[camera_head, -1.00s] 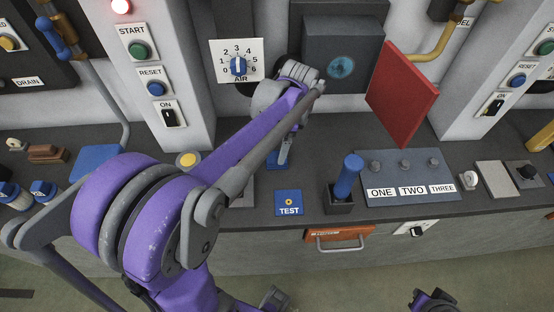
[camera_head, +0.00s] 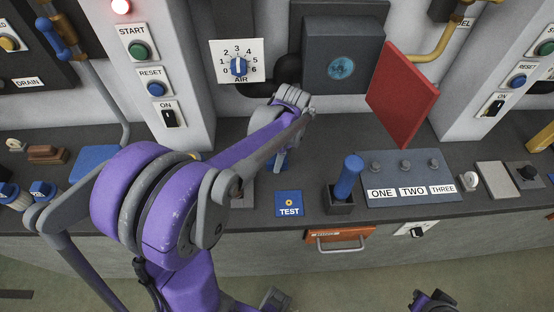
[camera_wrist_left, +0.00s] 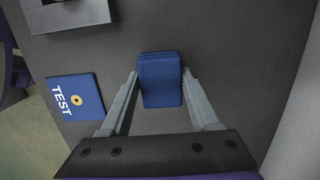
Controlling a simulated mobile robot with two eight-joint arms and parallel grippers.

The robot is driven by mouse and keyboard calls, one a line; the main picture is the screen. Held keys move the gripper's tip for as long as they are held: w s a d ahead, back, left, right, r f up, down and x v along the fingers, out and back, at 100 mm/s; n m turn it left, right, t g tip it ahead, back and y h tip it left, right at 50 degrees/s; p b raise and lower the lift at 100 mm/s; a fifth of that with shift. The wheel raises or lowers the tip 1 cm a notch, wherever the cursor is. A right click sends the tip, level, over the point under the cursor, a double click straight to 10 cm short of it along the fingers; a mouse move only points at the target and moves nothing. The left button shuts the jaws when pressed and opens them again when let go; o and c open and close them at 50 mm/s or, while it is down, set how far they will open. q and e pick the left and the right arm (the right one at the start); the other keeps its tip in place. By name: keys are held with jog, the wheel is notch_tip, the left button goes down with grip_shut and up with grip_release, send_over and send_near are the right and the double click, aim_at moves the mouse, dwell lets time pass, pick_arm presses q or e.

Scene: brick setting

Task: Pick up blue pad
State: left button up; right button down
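A small plain blue pad (camera_wrist_left: 160,82) lies on the dark counter between my left gripper's fingertips in the left wrist view. My left gripper (camera_wrist_left: 160,74) is open, with one grey finger on each side of the pad. The fingertips are close to its sides; I cannot tell whether they touch. In the head view the blue pad (camera_head: 281,160) is mostly hidden behind my left arm and gripper. My right gripper (camera_head: 434,302) shows only in part at the bottom edge, and its fingers are unclear.
A blue TEST plate (camera_wrist_left: 76,98) lies left of the pad; it also shows in the head view (camera_head: 289,203). A blue-handled lever (camera_head: 347,178) stands to its right. A red panel (camera_head: 402,93) juts out behind. A flat blue plate (camera_head: 95,163) lies at left.

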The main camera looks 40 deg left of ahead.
pick_arm(q)
jog(key=c, duration=0.7)
jog(key=shift+c, duration=0.2)
notch_tip(320, 180, up, 10)
jog(key=shift+r+p, duration=0.1)
jog(key=shift+p, duration=0.25)
